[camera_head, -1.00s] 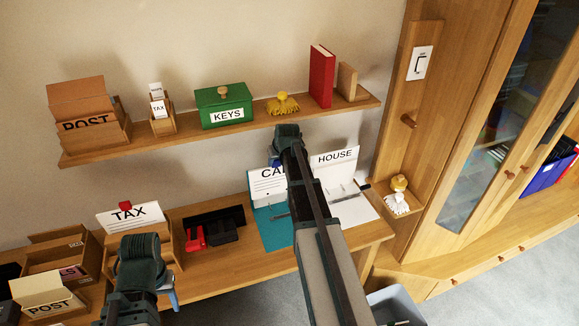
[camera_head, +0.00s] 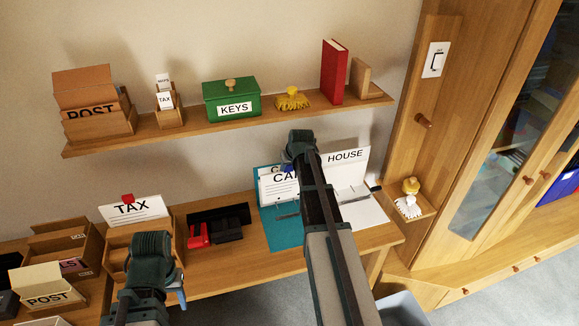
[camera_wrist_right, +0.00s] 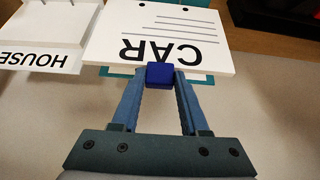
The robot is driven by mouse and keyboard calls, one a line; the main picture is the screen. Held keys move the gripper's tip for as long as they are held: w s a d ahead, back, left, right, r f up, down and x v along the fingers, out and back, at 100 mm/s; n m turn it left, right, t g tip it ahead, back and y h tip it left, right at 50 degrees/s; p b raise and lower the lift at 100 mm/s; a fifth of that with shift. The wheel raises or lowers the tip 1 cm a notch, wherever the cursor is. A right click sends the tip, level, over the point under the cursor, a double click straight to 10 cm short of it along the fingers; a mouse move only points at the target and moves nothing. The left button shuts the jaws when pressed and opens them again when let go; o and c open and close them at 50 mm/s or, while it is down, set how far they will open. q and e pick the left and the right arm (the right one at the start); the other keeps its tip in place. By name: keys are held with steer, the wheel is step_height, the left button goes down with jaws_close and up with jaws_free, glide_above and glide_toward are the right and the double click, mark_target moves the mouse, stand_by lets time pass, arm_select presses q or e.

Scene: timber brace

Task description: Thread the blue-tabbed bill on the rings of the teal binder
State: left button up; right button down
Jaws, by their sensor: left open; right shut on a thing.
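My right gripper (camera_head: 289,168) is shut on the bill's blue tab; the right wrist view shows the tab (camera_wrist_right: 160,74) between the fingertips. In that view the bill (camera_wrist_right: 160,35) has two holes along its far edge, and teal edges of the binder (camera_wrist_right: 202,79) show past it. The binder lies open on the desk, its rings partly hidden by the bill and my arm. My left gripper (camera_head: 176,298) is open by the TAX box, its fingers mostly hidden.
A white HOUSE binder (camera_head: 362,213) stands just right of the teal one. A TAX box (camera_head: 135,211), a black tray with a red item (camera_head: 199,234) and POST boxes (camera_head: 48,288) stand left. A shelf (camera_head: 190,132) with a green KEYS box (camera_head: 231,98) runs above.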

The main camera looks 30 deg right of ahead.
mark_target(288, 185)
steer(key=shift+f+b, duration=4.05)
steer(key=shift+f, duration=0.45)
steer(key=shift+w+d, duration=0.2)
steer(key=shift+w, duration=0.6)
steer(key=shift+w+d, duration=0.2)
steer(key=shift+w, duration=0.65)
steer(key=shift+w+d, duration=0.2)
steer(key=shift+w, duration=0.6)
jaws_free()
steer(key=shift+r, duration=0.2)
